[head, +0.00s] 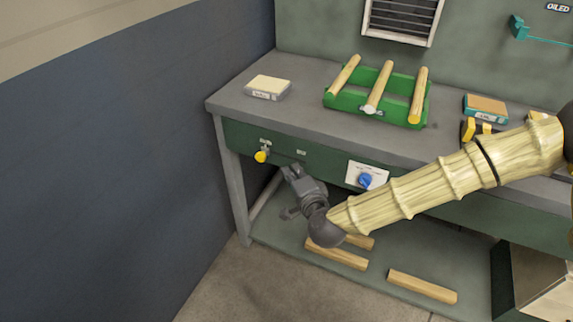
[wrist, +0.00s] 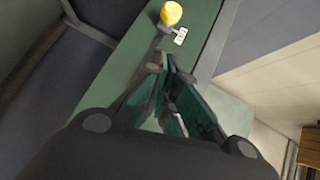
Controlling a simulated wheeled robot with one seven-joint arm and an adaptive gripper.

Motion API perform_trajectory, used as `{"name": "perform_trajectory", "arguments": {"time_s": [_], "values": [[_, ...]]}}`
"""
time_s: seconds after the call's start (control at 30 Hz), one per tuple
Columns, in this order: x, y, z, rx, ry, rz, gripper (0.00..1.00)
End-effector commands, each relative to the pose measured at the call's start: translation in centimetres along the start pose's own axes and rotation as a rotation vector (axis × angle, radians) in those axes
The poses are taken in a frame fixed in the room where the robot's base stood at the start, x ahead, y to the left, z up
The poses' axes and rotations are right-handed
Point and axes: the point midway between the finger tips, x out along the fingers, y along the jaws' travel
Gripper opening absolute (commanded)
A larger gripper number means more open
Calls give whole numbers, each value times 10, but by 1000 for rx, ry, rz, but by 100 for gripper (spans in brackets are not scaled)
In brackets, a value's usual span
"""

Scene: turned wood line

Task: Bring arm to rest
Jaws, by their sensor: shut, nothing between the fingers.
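My arm, in wood-patterned segments, reaches in from the right in the head view. My gripper (head: 287,172) is in front of the bench's green front panel, below the yellow knob (head: 261,156). In the wrist view my gripper (wrist: 166,62) is shut and empty, its fingertips near the green panel. The yellow knob also shows in the wrist view (wrist: 171,13), just beyond the fingertips, with a small white tag (wrist: 181,36) beside it. I cannot tell whether the fingertips touch the panel.
The grey bench (head: 236,100) carries a green rack (head: 341,100) with three wooden rods, a pale-topped box (head: 268,88) and an orange-topped box (head: 486,107). A blue dial (head: 365,180) is on the front panel. Wood pieces (head: 422,287) lie on the lower shelf. A dark wall (head: 100,170) stands left.

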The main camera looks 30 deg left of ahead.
Motion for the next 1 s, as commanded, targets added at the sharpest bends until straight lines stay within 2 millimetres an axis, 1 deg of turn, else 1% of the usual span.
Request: {"name": "perform_trajectory", "arguments": {"time_s": [0.03, 0.1, 0.2, 0.3, 0.47, 0.57, 0.67, 0.77, 0.8, 0.87, 0.9, 0.97, 1.0], "values": [[-8, 0, 0, 1, 0, 0, 0], [-17, 0, -1, 1, 1, 0, 0], [-26, 0, -1, 0, 1, 0, 0], [-32, 0, 0, -1, 1, -1, 0], [-35, 0, 0, -1, 1, -1, 0], [-37, 5, 0, -8, -4, 12, 0], [-46, 26, 3, -36, -25, 62, 0], [-67, 65, 6, -89, -65, 155, 0], [-78, 84, 7, -114, -84, 201, 0], [-97, 114, 8, -153, -117, 272, 0], [-111, 132, 8, -179, -140, 320, 0], [-133, 159, 8, -214, -173, 390, 0], [-149, 176, 7, -237, -196, 436, 0]]}}
